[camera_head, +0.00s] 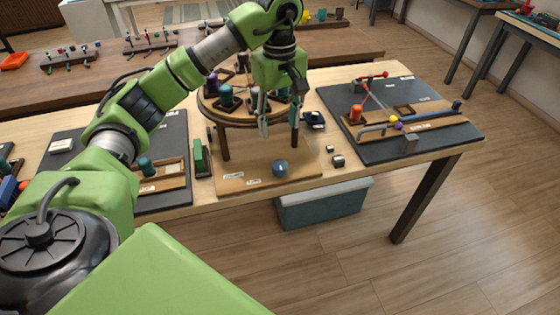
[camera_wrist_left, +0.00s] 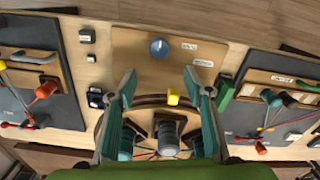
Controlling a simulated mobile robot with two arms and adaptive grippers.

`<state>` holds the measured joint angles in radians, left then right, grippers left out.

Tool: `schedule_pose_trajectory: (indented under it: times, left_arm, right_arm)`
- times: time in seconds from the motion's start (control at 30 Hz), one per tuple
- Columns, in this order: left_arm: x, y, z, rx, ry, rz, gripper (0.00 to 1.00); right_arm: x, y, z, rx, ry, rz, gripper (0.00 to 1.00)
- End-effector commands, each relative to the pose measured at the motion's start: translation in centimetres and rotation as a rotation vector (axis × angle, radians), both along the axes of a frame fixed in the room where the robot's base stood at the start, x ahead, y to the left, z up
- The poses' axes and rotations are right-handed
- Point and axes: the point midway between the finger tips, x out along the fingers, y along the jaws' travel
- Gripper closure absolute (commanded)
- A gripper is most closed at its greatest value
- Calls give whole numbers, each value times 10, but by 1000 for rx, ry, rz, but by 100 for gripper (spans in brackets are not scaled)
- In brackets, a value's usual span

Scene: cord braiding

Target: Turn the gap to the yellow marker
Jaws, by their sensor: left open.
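A round wooden braiding disc (camera_head: 240,122) stands on wooden legs over a light wooden base (camera_head: 236,182). Teal and purple bobbins (camera_head: 226,95) sit on the disc; the wrist view also shows a grey bobbin (camera_wrist_left: 167,138). The yellow marker (camera_wrist_left: 172,97) is at the disc's rim in the left wrist view, between my fingers as seen there. It is hidden in the head view. I cannot make out the gap clearly. My left gripper (camera_head: 280,118) points down at the disc's near side, open and empty; its spread fingers also show in the left wrist view (camera_wrist_left: 160,82). My right gripper is out of view.
A blue-grey round piece (camera_head: 279,168) lies on the base's front part. A dark board with cords and an orange bobbin (camera_head: 356,113) is on the right. A green block (camera_head: 198,155) stands left of the base. Small dark blocks (camera_head: 338,160) lie right of it.

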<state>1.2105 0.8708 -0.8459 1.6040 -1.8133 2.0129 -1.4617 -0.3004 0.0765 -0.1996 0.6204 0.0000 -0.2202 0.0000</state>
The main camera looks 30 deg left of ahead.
Motion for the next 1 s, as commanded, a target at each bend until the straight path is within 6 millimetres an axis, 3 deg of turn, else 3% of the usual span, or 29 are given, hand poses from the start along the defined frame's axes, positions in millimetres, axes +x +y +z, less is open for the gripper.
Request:
schedule_pose_trajectory:
  times: [0.33,0.6,0.8,1.0]
  left_arm:
    - [-2,-2,-58,-6,6,-2,54]
    - [-2,-2,-109,-5,6,0,54]
    - [-1,-2,-130,-6,2,-1,54]
    - [0,-2,-135,-5,1,0,54]
  right_arm:
    - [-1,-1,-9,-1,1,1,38]
    - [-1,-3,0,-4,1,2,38]
    - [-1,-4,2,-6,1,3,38]
    - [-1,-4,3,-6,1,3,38]
